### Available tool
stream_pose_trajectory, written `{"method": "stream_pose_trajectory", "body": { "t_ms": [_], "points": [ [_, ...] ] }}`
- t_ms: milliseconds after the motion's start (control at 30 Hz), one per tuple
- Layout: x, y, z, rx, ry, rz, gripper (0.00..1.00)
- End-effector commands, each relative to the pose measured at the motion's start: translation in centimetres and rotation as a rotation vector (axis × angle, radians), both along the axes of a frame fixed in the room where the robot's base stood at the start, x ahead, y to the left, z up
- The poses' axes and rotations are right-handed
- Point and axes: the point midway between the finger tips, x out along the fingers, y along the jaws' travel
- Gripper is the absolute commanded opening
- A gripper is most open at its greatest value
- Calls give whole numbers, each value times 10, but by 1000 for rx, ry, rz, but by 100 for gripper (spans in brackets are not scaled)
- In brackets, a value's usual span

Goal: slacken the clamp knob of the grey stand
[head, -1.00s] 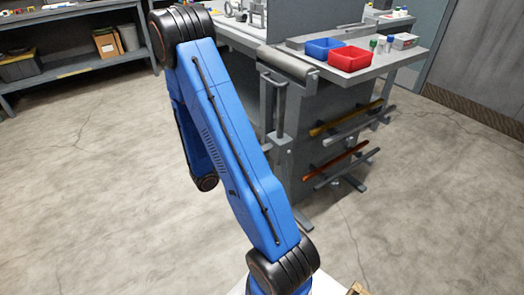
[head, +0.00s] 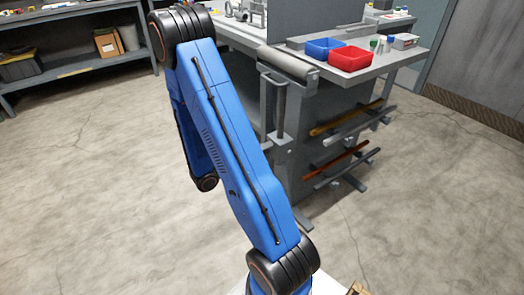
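A grey stand (head: 278,108) with an upright post and a roller (head: 290,63) across its top stands beside the end of the workbench, right of the middle in the head view. I cannot make out its clamp knob for certain; it is too small or hidden. My blue arm crosses the middle of the view, in front of the floor left of the stand. My gripper is not in view.
The workbench (head: 372,72) carries a blue bin (head: 324,47), a red bin (head: 350,58) and small bottles. Coloured bars (head: 345,118) stick out on its side rack. A shelf (head: 75,68) stands at the back left. The floor (head: 95,190) is clear on the left.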

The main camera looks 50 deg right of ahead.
Motion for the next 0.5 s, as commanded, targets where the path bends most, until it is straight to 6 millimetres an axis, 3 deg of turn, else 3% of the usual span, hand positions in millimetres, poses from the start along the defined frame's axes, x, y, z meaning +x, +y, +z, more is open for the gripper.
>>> {"method": "stream_pose_trajectory", "body": {
  "t_ms": [300,500],
  "points": [
    [0,1,0,-1,-1,-1,55],
    [5,17,0,-1,-1,2,55]
  ]
}}
